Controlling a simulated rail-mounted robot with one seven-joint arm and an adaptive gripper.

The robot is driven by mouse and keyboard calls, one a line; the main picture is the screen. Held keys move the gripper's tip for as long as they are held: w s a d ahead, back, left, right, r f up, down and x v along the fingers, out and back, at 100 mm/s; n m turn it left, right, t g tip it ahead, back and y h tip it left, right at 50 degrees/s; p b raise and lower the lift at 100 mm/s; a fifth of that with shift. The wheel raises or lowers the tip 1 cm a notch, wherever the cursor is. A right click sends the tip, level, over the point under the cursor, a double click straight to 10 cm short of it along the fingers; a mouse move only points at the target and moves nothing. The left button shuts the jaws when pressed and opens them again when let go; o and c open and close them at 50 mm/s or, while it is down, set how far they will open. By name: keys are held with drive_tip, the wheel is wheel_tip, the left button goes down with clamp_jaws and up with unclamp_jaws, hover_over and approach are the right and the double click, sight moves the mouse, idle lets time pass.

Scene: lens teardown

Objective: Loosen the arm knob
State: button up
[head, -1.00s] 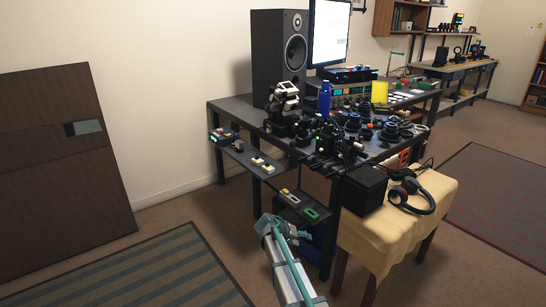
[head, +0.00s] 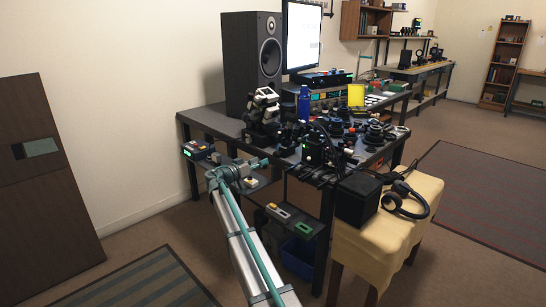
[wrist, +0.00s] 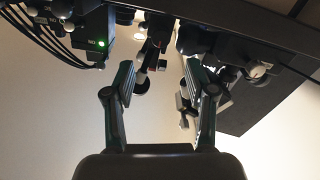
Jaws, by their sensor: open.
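My gripper (wrist: 163,82) is open in the wrist view, its two fingers apart and nothing gripped. Beyond and between the fingertips is a slim dark and silver arm-like part (wrist: 153,54) with small round ends. A dark round knob-like piece (wrist: 141,84) shows close to the left fingertip; I cannot tell whether they touch. Another small grey piece (wrist: 184,103) shows near the right finger. I cannot tell for certain which piece is the arm knob. In the head view my arm reaches to the table's near left side; the fingers are not clear there.
In the wrist view a black box with a green light (wrist: 101,43) and cables is at the left. In the head view the table (head: 205,115) is crowded with lens parts, a blue bottle (head: 304,103) and a speaker (head: 250,60). A cloth-covered stool (head: 390,240) stands in front.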

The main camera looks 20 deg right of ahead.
sight(275, 155)
drive_tip(key=x, duration=0.9)
drive_tip(key=shift+d+b, duration=0.15)
drive_tip(key=shift+b, duration=0.25)
drive_tip(key=shift+c, duration=0.4)
clamp_jaws()
